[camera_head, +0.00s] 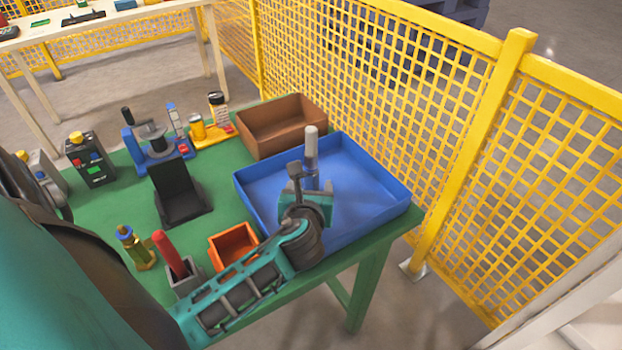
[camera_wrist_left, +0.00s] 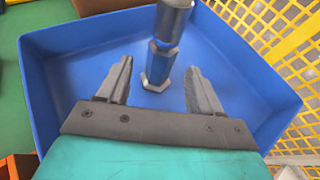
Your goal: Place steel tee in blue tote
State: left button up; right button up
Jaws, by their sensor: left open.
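The blue tote (camera_head: 375,217) stands at the right end of the green table and fills most of the left wrist view (camera_wrist_left: 70,75). The steel tee (camera_head: 311,147), a grey metal fitting with a thick upper part and hex-shaped lower parts, stands upright inside the tote. It also shows in the left wrist view (camera_wrist_left: 163,45), where its lower end appears to rest on the tote floor. My left gripper (camera_head: 297,178) is over the tote with its fingers apart. In the left wrist view, the open fingers (camera_wrist_left: 158,72) are empty, with the tee just beyond them. My right gripper is not in view.
A brown bin (camera_head: 283,141) stands behind the tote and a small orange bin (camera_head: 234,256) at its left front. A black holder (camera_head: 180,214), a blue fixture (camera_head: 166,158) and several tools occupy the left side. Yellow mesh fencing (camera_head: 440,60) runs behind and to the right.

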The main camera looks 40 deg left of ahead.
pick_arm(q)
jog(key=v, duration=0.7)
jog(key=shift+s+d+r+p, duration=0.1)
jog(key=shift+s+d+p, duration=0.05)
jog(key=shift+s+p, duration=0.15)
